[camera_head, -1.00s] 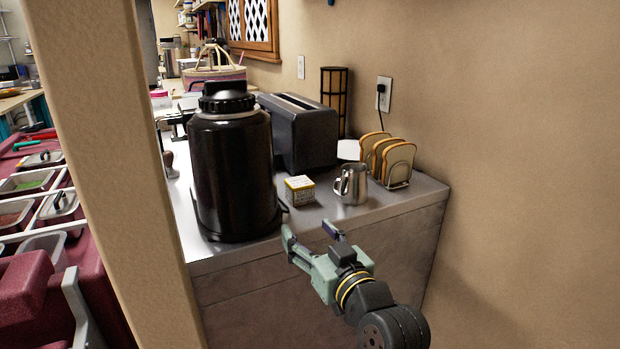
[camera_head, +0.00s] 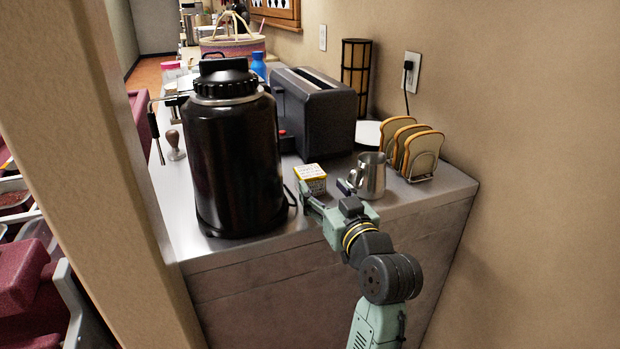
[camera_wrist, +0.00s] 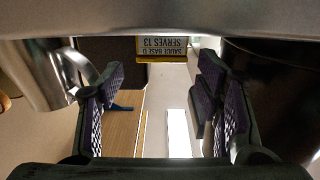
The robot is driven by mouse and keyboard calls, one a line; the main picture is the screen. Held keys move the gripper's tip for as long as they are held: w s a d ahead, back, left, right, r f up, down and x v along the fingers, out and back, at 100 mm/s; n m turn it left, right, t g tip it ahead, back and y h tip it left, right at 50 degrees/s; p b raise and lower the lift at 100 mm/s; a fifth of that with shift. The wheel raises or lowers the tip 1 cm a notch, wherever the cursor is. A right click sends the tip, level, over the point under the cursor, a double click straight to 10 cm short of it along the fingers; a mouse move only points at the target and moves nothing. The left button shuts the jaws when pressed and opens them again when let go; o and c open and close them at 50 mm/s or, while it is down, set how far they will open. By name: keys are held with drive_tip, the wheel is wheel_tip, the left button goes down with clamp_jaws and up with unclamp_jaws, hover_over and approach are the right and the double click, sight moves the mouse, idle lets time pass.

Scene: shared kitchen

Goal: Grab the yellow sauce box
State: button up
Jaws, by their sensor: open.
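The yellow sauce box (camera_head: 311,178) is a small yellow and white carton on the metal counter, between the black canister and the steel pitcher. In the wrist view its printed label (camera_wrist: 161,47) shows upside down at the top middle. My gripper (camera_head: 325,186) is open and empty at the counter's front edge, just in front of the box. In the wrist view my two finger pads (camera_wrist: 163,100) stand wide apart, with the box beyond them and roughly centred between them. I cannot tell the exact gap from fingertips to box.
The black canister (camera_head: 236,150) stands close on the left and the steel pitcher (camera_head: 372,176) close on the right. A dark toaster (camera_head: 318,112) is behind the box. A rack of bread slices (camera_head: 415,152) stands by the wall at right. The counter (camera_head: 235,258) has a front edge below.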

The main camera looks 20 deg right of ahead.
sight(315, 178)
drive_tip(key=w+p, duration=0.2)
drive_tip(key=w, duration=0.3)
drive_tip(key=shift+a, duration=0.15)
drive_tip(key=shift+r, duration=0.1)
drive_tip(key=shift+c, duration=0.4)
drive_tip(key=c, duration=1)
